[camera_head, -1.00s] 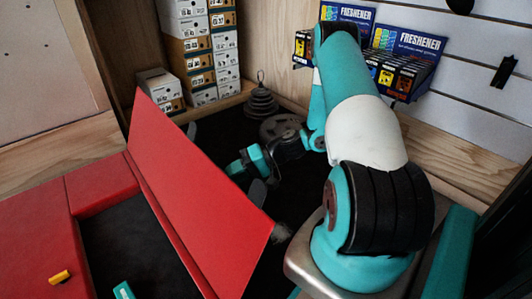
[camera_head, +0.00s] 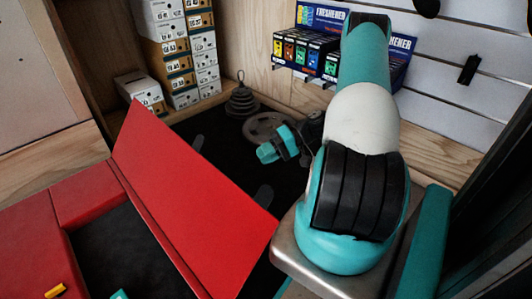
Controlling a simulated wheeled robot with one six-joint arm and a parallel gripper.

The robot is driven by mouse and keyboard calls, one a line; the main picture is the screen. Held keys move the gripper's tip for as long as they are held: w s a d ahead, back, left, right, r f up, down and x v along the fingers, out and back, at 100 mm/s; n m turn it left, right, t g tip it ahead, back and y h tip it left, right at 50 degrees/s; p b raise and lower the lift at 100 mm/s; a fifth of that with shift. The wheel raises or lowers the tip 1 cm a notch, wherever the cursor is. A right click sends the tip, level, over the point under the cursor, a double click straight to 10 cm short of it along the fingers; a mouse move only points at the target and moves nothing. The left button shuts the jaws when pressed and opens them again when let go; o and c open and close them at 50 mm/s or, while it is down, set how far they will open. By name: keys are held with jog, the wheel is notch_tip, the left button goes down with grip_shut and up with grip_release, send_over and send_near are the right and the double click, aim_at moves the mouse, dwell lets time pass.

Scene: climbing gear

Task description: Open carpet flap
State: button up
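The red carpet flap (camera_head: 190,205) stands raised and leans to the right, hinged along its left edge beside the dark opening (camera_head: 120,250). Its top edge hangs over the black floor. My gripper (camera_head: 270,150) is beyond the flap, to the right of its upper part, in front of the weight plates. A gap shows between it and the flap in this view. Its teal fingers are small and seen at an angle, so I cannot tell whether they are open or shut. The flap's far face is hidden.
Stacked shoe boxes (camera_head: 185,50) stand at the back left. Weight plates (camera_head: 265,127) lie on the black floor by the back wall. Freshener boxes (camera_head: 305,52) sit on a rack at the back. Red padding (camera_head: 35,235) borders the opening, with a yellow piece (camera_head: 55,291) on it.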

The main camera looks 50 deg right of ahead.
dwell(0.3)
jog(key=w+a+r+n+g+h+p, duration=0.1)
jog(key=w+a+r+n+g, duration=0.2)
jog(key=a+r, duration=0.65)
jog(key=w+a+r+n+g+h+p, duration=0.15)
jog(key=a+r+n+g, duration=0.25)
jog(key=a+r, duration=0.5)
jog(key=s+a+r+n+h+p, duration=0.1)
jog(key=s+a+r+n+h, duration=0.15)
jog(key=s+a+r, duration=0.4)
jog(key=s+a+r+n+h, duration=0.2)
jog(key=s+a+r+n, duration=0.15)
jog(key=s+a, duration=0.6)
notch_tip(320, 180, up, 38)
jog(key=m+p, duration=0.1)
jog(key=p, duration=3.7)
jog(key=shift+a+r+g, duration=0.2)
jog(key=shift+a+g, duration=0.05)
jog(key=shift+g, duration=0.05)
jog(key=shift+s+d+f, duration=0.1)
jog(key=shift+f, duration=0.05)
